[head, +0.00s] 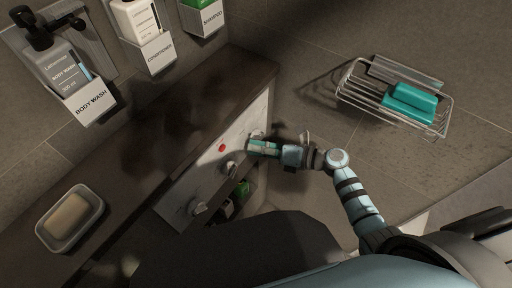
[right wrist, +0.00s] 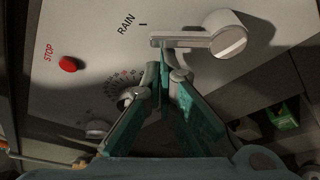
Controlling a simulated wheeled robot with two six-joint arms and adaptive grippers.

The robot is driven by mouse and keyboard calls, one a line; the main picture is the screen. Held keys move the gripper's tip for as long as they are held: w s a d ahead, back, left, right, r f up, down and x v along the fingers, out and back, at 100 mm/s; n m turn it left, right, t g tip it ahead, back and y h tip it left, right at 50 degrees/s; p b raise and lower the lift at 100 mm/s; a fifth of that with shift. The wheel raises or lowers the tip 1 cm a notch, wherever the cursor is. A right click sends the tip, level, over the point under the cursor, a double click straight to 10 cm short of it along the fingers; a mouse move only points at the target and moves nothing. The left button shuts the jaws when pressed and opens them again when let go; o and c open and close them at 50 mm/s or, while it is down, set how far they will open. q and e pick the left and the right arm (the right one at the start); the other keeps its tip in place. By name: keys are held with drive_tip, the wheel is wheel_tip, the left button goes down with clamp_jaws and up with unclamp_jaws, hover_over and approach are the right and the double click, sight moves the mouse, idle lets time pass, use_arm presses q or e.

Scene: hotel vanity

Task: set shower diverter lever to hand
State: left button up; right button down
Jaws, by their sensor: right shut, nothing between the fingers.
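The shower diverter lever (right wrist: 182,39) is a pale bar on a round knob (right wrist: 229,36), at the top of the right wrist view. Its bar points left, with its end close to the tick beside the RAIN label (right wrist: 126,24). No "hand" label shows. My right gripper (right wrist: 164,75) is shut and empty, its tips just below the lever bar; I cannot tell whether they touch it. In the head view the right gripper (head: 250,147) is over the far end of the white control panel (head: 180,190) and hides part of it. My left gripper is not in view.
A red STOP button (right wrist: 68,64) and a numbered dial (right wrist: 128,98) are on the panel. Green items (right wrist: 283,117) sit in a recess below. A wire basket with a teal bar (head: 410,101), a soap dish (head: 70,244) and wall dispensers (head: 148,50) stand apart.

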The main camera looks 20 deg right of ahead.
sight(255, 136)
drive_tip(key=shift+w+d+r+m, duration=0.15)
drive_tip(key=shift+r+m, duration=0.15)
drive_tip(key=shift+m, duration=0.2)
idle(0.3)
drive_tip(key=shift+w+d+r+m+y, duration=0.25)
drive_tip(key=shift+r+m+y, duration=0.3)
drive_tip(key=shift+m, duration=0.45)
drive_tip(key=m, duration=0.1)
drive_tip(key=d+m+y+b, duration=0.1)
drive_tip(key=m, duration=0.1)
drive_tip(key=shift+w+d+r, duration=0.1)
drive_tip(key=shift+w+r, duration=0.3)
drive_tip(key=m, duration=0.1)
drive_tip(key=w+d+m+y+b, duration=0.1)
drive_tip(key=m, duration=0.1)
drive_tip(key=m+t+b, duration=0.1)
drive_tip(key=shift+w+d+r+m, duration=0.2)
drive_tip(key=shift+d+r+m, duration=0.1)
drive_tip(key=shift+r, duration=0.05)
drive_tip(key=shift+w+d+m+t+y+b, duration=0.1)
drive_tip(key=shift+w+d+m+t+b, duration=0.2)
drive_tip(key=shift+m, duration=0.6)
drive_tip(key=shift+w+d+m+t+y+b, duration=0.2)
drive_tip(key=shift+d+m+t+b, duration=0.2)
drive_tip(key=shift+m, duration=0.5)
drive_tip(key=shift+w+d+m+t+y+b, duration=0.1)
drive_tip(key=shift+w+d+m+t+b, duration=0.2)
drive_tip(key=shift+m, duration=0.6)
drive_tip(key=shift+a, duration=0.1)
